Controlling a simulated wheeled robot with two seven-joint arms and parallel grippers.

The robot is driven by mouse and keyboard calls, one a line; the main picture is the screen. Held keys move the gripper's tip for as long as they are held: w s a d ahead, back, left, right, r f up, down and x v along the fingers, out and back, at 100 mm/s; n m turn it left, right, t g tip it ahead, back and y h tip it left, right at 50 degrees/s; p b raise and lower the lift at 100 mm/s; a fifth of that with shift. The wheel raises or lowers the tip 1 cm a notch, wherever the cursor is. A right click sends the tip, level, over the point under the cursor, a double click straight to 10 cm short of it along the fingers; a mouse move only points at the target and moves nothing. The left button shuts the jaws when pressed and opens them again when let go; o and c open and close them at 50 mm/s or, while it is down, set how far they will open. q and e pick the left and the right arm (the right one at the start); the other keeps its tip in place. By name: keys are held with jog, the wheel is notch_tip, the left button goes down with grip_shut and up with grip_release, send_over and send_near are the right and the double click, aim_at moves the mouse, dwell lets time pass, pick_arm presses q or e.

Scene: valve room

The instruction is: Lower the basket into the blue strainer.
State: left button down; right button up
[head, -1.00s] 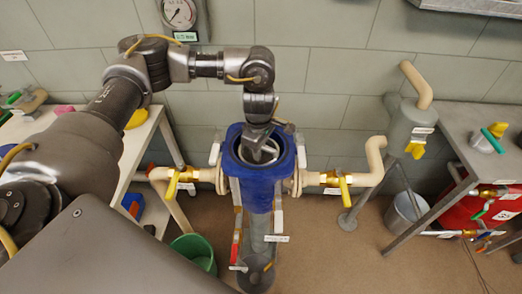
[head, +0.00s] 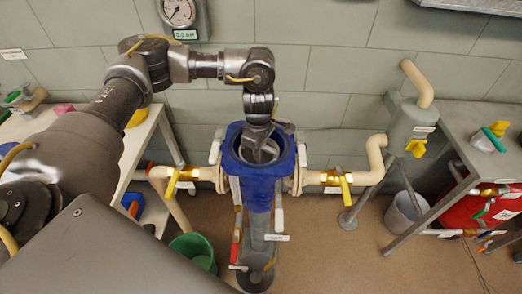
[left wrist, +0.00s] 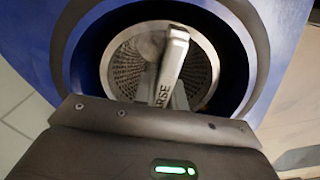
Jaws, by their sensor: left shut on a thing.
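The blue strainer (head: 258,192) stands upright with its top open, between two pipes. In the left wrist view its blue rim (left wrist: 285,35) surrounds a dark round bore. The round metal basket (left wrist: 122,72), with a perforated wall and a pale ring, sits within this opening, and a dark gap shows around it. Its upright handle (left wrist: 173,62) carries lettering ending in "RSE". My left gripper (head: 262,150) points down into the strainer's mouth and is shut on the basket by its handle. The fingertips and the basket's lower part are hidden. My right gripper is not in view.
Yellow-handled valves (head: 180,178) and (head: 340,181) flank the strainer. A green bucket (head: 196,250) stands on the floor at lower left, and a grey bucket (head: 405,212) at right. A white table (head: 135,150) and a grey bench (head: 470,125) stand either side.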

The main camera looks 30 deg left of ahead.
pick_arm(q)
jog(key=shift+a+f+b, duration=0.15)
jog(key=shift+f+b, duration=0.25)
jog(key=shift+f, duration=0.15)
dwell(0.6)
jog(key=c, duration=1.4)
grip_release()
jog(key=shift+o, duration=0.6)
jog(key=shift+s+f, duration=0.1)
jog(key=shift+o, duration=1.6)
jog(key=shift+s, duration=0.1)
